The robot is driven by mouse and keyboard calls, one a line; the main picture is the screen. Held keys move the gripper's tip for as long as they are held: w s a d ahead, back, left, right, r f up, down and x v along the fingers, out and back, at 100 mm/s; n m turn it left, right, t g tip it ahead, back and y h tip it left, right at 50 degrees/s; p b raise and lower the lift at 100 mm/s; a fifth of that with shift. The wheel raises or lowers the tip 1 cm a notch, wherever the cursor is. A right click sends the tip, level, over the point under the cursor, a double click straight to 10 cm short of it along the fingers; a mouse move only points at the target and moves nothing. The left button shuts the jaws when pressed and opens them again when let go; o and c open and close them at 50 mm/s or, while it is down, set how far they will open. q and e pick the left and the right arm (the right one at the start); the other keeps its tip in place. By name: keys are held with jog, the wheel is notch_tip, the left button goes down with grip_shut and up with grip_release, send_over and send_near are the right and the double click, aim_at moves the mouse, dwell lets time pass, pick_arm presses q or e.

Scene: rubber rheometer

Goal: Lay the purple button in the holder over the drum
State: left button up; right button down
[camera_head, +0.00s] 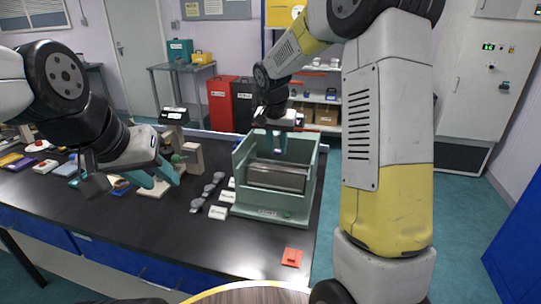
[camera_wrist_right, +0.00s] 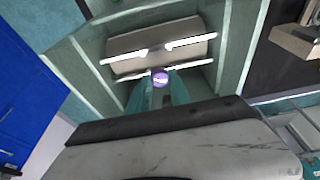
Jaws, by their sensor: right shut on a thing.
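The green machine (camera_head: 268,213) stands on the black table and holds a wide grey metal drum (camera_head: 277,178) in its open box. My right gripper (camera_head: 277,150) is above the box, just behind the drum in the head view. It is shut on the small round purple button (camera_wrist_right: 160,79), which sits between the teal fingertips (camera_wrist_right: 160,86) in the right wrist view. In that view the drum (camera_wrist_right: 160,48) lies beyond the button, with bright strips along it. I cannot make out the holder clearly. My left gripper (camera_head: 158,178) is open and empty above the table, left of the machine.
Several grey round pieces (camera_head: 208,190) and white labels (camera_head: 218,212) lie left of the machine. A beige stand (camera_head: 192,158) is behind my left gripper. An orange-red tag (camera_head: 292,257) lies at the front right. The front middle is clear.

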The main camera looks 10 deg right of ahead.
aim_at(277, 154)
jog(key=shift+f, duration=2.45)
jog(key=shift+f, duration=0.1)
jog(key=c, duration=1.2)
grip_release()
jog(key=v, duration=1.2)
jog(key=s+d+r+n+t+y, duration=0.1)
jog(key=s, duration=0.7)
jog(key=s+d+r+n+t+y, duration=0.1)
jog(key=s+n, duration=0.1)
jog(key=s, duration=0.7)
jog(key=s+d+r+n+t+y, duration=0.1)
jog(key=s+r+n, duration=0.1)
jog(key=s, duration=0.7)
jog(key=shift+r, duration=0.15)
